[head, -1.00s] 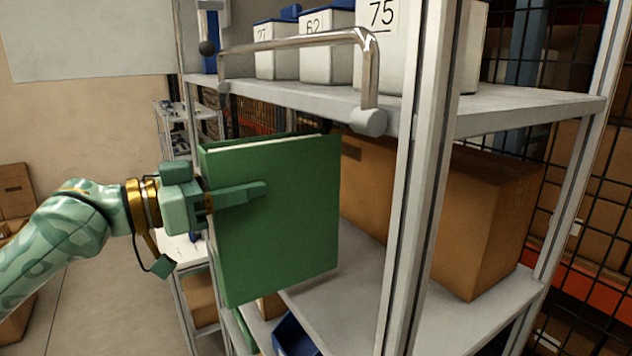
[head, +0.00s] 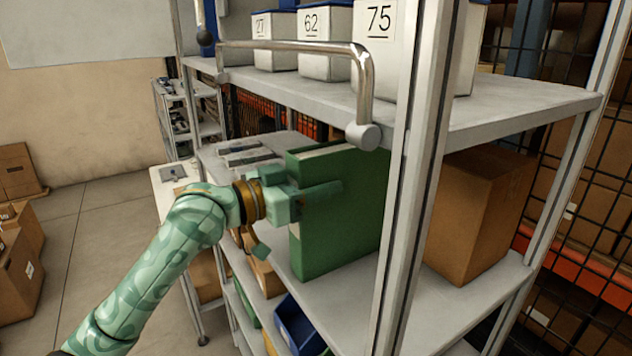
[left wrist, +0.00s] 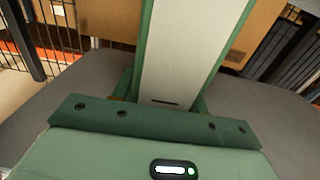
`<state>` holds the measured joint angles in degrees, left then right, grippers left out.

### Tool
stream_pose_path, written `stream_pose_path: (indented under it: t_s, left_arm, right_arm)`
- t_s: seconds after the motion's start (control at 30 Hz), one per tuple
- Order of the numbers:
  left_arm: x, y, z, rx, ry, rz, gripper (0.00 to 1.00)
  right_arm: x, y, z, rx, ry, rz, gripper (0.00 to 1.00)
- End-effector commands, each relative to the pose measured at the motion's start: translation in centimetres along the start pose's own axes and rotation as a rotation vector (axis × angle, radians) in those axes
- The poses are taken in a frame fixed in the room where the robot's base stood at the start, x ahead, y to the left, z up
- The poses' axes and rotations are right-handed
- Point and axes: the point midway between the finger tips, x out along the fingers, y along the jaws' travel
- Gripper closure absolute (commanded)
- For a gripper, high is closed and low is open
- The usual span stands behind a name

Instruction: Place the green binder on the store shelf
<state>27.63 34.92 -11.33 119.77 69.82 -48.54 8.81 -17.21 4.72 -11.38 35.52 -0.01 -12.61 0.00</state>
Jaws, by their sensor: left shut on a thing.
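The green binder (head: 338,218) stands upright at the middle shelf (head: 330,294), inside the rack's front opening. In the head view I cannot tell whether its bottom edge touches the shelf. My left gripper (head: 318,192) is shut on the binder's near edge, with one finger lying along its green cover. In the left wrist view the binder (left wrist: 192,50) rises between the fingers, its pale inner side framed by green covers, with the grey shelf (left wrist: 75,95) around it. My right gripper is out of view.
A cardboard box (head: 480,215) stands on the same shelf behind the rack post (head: 412,180). A metal handle bar (head: 300,48) crosses in front of the upper shelf, which carries numbered white bins (head: 325,40). Flat items (head: 245,152) lie left of the binder.

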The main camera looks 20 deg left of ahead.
Motion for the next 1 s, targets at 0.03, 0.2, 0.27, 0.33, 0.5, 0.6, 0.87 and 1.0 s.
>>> stream_pose_path:
  t_s: [0.03, 0.2, 0.27, 0.33, 0.5, 0.6, 0.87, 1.0]
  left_arm:
    - [0.0, 0.0, -0.2, 0.0, 0.003, 0.0, 1.0]
    - [0.0, 0.0, 0.1, 0.0, 0.0, 0.0, 0.45]
    - [0.0, 0.0, 0.1, -0.001, 0.0, 0.0, 0.35]
    - [0.0, 0.0, 0.1, -0.001, 0.0, 0.0, 0.35]
    - [0.0, 0.0, 0.0, -0.001, 0.0, 0.0, 0.35]
    - [-0.4, -0.1, 0.0, 0.001, 0.0, -0.001, 0.35]
    - [-5.7, -0.1, 0.5, 0.006, -0.007, -0.003, 0.35]
    - [-8.9, 0.0, 0.6, 0.003, -0.008, -0.001, 0.35]
  right_arm:
    - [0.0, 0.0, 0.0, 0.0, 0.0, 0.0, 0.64]
    - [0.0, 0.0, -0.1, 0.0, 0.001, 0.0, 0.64]
    - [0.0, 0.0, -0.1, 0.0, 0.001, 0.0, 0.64]
    - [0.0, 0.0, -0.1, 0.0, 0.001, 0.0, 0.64]
    - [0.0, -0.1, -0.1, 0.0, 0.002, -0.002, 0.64]
    - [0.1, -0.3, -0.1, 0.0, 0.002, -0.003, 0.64]
    - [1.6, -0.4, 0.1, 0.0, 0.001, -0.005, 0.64]
    - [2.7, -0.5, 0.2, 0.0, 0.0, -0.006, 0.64]
